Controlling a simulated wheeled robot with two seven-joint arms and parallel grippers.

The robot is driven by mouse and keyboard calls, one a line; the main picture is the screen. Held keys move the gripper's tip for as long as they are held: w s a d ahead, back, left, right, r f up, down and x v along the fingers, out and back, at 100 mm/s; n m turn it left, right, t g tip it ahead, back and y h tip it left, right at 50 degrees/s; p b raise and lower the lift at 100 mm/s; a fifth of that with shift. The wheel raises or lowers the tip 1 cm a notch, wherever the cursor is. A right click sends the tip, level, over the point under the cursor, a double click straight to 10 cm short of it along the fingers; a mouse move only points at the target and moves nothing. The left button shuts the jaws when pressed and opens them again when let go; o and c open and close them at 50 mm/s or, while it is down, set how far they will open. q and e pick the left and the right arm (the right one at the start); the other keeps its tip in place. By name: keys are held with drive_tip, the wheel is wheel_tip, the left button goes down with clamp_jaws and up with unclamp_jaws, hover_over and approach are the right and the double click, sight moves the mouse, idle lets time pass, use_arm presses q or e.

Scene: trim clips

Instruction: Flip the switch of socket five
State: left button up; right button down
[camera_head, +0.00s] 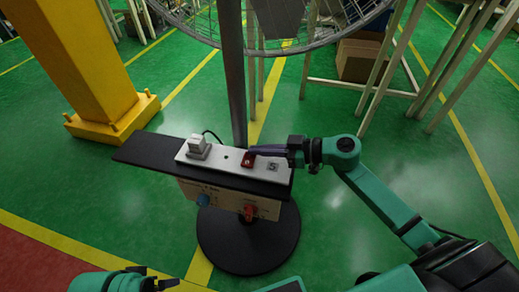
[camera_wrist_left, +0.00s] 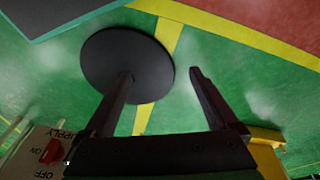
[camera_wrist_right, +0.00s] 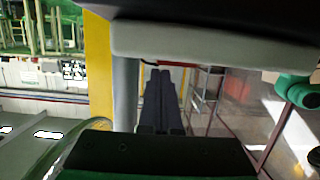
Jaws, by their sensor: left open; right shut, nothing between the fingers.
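A pale power strip (camera_head: 226,158) lies on the black shelf (camera_head: 140,151) of a stand. A white plug (camera_head: 198,146) with a dark cable sits at its left end. A red switch (camera_head: 248,161) is on the strip, left of a small dark square marking (camera_head: 272,167). I cannot read a socket number. My right gripper (camera_head: 254,150) is shut and empty, its fingertips just at or above the red switch; contact is unclear. Its fingers (camera_wrist_right: 160,90) also show in the right wrist view. My left gripper (camera_wrist_left: 160,72) is open and empty, low in front of the stand.
Below the shelf is a panel (camera_head: 225,201) with a blue knob (camera_head: 203,200) and a red supply switch (camera_head: 249,212). The round black base (camera_head: 240,262) stands on green floor. A large fan (camera_head: 290,45) is behind. A yellow pillar (camera_head: 85,50) is at left.

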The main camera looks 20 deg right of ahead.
drive_tip(key=shift+w+f+m+p, duration=0.15)
drive_tip(key=shift+m+p, duration=0.25)
drive_tip(key=shift+p, duration=0.75)
drive_tip(key=shift+f+b, duration=0.2)
drive_tip(key=shift+b, duration=0.1)
drive_tip(key=r+p, duration=0.4)
drive_tip(key=p, duration=0.1)
drive_tip(key=shift+w+d+r, duration=0.2)
drive_tip(key=shift+w+d, duration=0.1)
use_arm(q)
drive_tip(key=s+a+f+p, duration=0.1)
drive_tip(key=s+a+f, duration=0.1)
drive_tip(key=f, duration=0.6)
drive_tip(key=s+a+f+g+y, duration=0.1)
drive_tip(key=s+a+f, duration=0.2)
drive_tip(key=f, duration=0.6)
drive_tip(key=shift+f+n+p, duration=0.15)
drive_tip(key=shift+n+p, duration=0.15)
drive_tip(key=shift+p, duration=0.1)
use_arm(e)
drive_tip(key=v, duration=0.9)
drive_tip(key=shift+d+f, duration=0.2)
drive_tip(key=shift+d, duration=0.3)
